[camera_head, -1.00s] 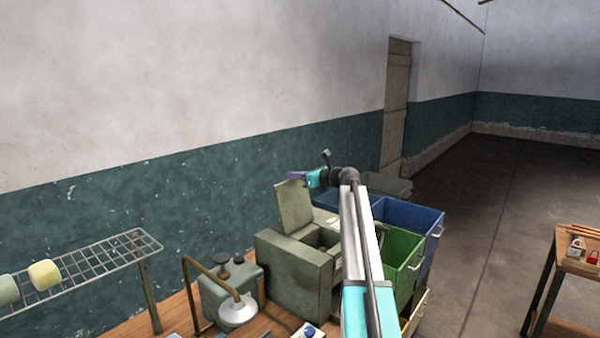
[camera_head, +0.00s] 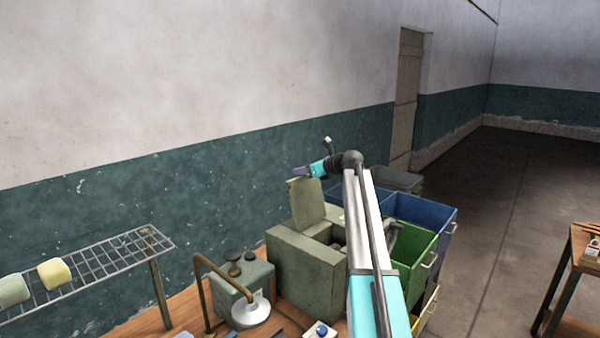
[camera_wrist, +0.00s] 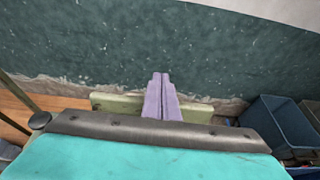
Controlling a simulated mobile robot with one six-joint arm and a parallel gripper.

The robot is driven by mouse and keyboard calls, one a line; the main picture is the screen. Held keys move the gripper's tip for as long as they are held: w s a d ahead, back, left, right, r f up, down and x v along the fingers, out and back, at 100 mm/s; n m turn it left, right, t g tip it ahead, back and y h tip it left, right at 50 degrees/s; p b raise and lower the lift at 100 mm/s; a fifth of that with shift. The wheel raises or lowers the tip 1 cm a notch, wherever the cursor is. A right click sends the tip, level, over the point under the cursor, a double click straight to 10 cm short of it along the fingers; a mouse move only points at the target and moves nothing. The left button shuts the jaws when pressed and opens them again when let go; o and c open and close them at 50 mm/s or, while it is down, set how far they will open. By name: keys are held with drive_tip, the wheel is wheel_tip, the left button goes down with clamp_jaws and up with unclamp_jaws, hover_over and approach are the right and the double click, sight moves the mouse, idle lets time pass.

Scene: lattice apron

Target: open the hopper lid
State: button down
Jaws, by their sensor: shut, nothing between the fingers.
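The hopper (camera_head: 306,272) is a grey-green box on the wooden bench, with an opening in its top. Its lid (camera_head: 308,205) stands up, raised near vertical at the back of the opening. My gripper (camera_head: 297,175) is at the lid's upper edge in the head view, its purple fingers pointing left. In the wrist view my gripper (camera_wrist: 161,80) shows its two purple fingers together, with nothing between them. The lid's edge (camera_wrist: 108,103) shows behind and below the fingers there; I cannot tell whether they touch it. My arm hides part of the hopper's right side.
A grey-green device with a bent pipe (camera_head: 205,290) and a silver disc (camera_head: 250,310) stands left of the hopper. A wire rack (camera_head: 110,262) holds rolls at the far left. Green (camera_head: 415,255) and blue (camera_head: 425,215) bins stand right. The floor beyond is clear.

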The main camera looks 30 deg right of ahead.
drive_tip(key=shift+w+a+r, duration=0.1)
drive_tip(key=shift+a, duration=0.05)
wheel_tip(320, 180, up, 10)
drive_tip(key=shift+w, duration=0.2)
idle(0.4)
drive_tip(key=shift+f, duration=0.2)
idle(0.3)
